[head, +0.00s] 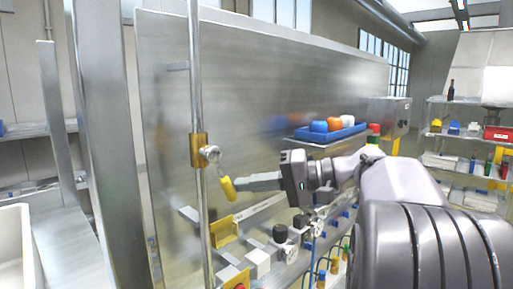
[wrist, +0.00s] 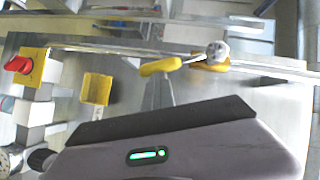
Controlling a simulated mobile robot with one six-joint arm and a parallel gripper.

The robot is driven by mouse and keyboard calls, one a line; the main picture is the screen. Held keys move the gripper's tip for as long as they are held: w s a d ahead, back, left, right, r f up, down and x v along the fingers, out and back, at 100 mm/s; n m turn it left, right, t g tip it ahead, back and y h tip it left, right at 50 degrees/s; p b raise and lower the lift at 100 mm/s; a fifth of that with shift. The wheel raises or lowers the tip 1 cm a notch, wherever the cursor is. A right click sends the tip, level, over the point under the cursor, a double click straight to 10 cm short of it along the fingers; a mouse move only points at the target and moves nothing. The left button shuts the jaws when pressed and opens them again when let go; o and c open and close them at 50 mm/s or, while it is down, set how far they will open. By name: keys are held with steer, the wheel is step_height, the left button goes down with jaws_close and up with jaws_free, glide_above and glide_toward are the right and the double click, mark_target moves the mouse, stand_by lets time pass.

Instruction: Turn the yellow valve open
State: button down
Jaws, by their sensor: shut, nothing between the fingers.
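The yellow valve handle (head: 228,188) hangs down and slightly right from a round metal hub beside a brass valve body (head: 198,150) on a vertical metal pipe. My gripper (head: 238,184) reaches in from the right, with its fingertips at the handle's lower part. In the wrist view the yellow handle (wrist: 160,66) lies just beyond my gripper's fingertips (wrist: 162,80), and a thin lever joins it to the hub (wrist: 217,50). The fingers are shut with nothing between them. They look very close to the handle or against it; I cannot tell if they touch.
A metal panel (head: 270,80) stands behind the pipe. A blue tray (head: 335,133) with colored items sits on a ledge to the right. Below are yellow brackets (head: 224,232) and several small fittings. In the wrist view a red knob (wrist: 18,64) shows at left.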

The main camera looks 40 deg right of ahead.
mark_target(236, 197)
steer(key=a+f+m+b, duration=0.1)
steer(key=a+m+y+b, duration=0.1)
steer(key=b, duration=0.1)
steer(key=shift+s+f+t, duration=0.15)
steer(key=shift+f+t, duration=0.15)
steer(key=shift+f, duration=0.1)
steer(key=shift+s+a+f+m+t+y+b, duration=0.1)
steer(key=shift+a+m+t+y+b, duration=0.35)
steer(key=shift+a+m+b, duration=0.35)
steer(key=shift+d, duration=0.1)
